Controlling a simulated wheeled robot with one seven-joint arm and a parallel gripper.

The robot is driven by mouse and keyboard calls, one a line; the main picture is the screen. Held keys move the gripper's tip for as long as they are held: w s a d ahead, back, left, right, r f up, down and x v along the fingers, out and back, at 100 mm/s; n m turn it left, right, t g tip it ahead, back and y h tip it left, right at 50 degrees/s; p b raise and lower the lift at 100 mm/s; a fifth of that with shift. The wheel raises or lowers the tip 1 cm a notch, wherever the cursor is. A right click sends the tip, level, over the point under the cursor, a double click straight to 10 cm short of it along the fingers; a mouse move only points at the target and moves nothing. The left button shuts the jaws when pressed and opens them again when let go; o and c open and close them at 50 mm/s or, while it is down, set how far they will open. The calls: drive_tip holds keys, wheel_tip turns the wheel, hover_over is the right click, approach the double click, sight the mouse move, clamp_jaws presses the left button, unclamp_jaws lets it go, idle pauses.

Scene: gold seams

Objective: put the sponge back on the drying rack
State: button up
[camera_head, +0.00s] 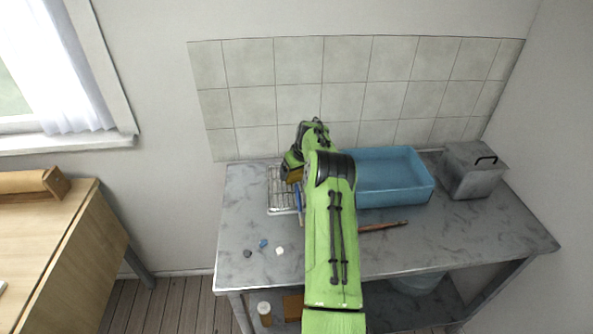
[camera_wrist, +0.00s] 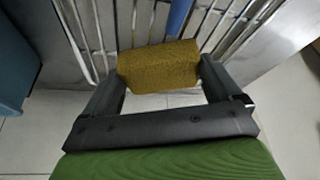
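The sponge (camera_wrist: 159,67) is a yellow-brown block between the two fingertips of my gripper (camera_wrist: 161,72), with a finger against each end. In the head view a small part of the sponge (camera_head: 295,175) shows below my green wrist, over the back right of the drying rack (camera_head: 280,204). The rack is made of metal wire, and its bars (camera_wrist: 97,38) lie behind the sponge in the wrist view. I cannot tell whether the sponge touches the bars. My arm hides part of the rack.
A blue item (camera_head: 299,200) lies at the rack's right side. A blue basin (camera_head: 405,192) stands right of my arm, with a lidded metal box (camera_head: 472,172) beyond it. Small pieces (camera_head: 263,243) and a brown stick-like tool (camera_head: 384,226) lie on the grey counter (camera_head: 460,235). Tiles back it.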

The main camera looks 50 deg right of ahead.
drive_tip(key=shift+o, duration=0.3)
drive_tip(key=shift+r, duration=0.4)
drive_tip(key=p+v, duration=0.1)
drive_tip(key=v, duration=1.1)
drive_tip(key=s+a+r+n, duration=0.1)
drive_tip(key=s+a+r, duration=0.1)
drive_tip(key=a+r, duration=0.75)
drive_tip(key=s+a+r+n, duration=0.1)
drive_tip(key=a+r, duration=0.3)
drive_tip(key=a, duration=1)
drive_tip(key=s+a+r+n, duration=0.1)
drive_tip(key=s+a+r, duration=0.1)
drive_tip(key=s+a, duration=0.7)
drive_tip(key=s+a+f, duration=0.2)
drive_tip(key=s+a, duration=0.1)
drive_tip(key=s, duration=0.4)
drive_tip(key=s+a+f+t+y, duration=0.1)
drive_tip(key=s+a, duration=0.3)
drive_tip(key=s, duration=0.3)
drive_tip(key=shift+a+f+n, duration=0.3)
drive_tip(key=shift+f, duration=0.1)
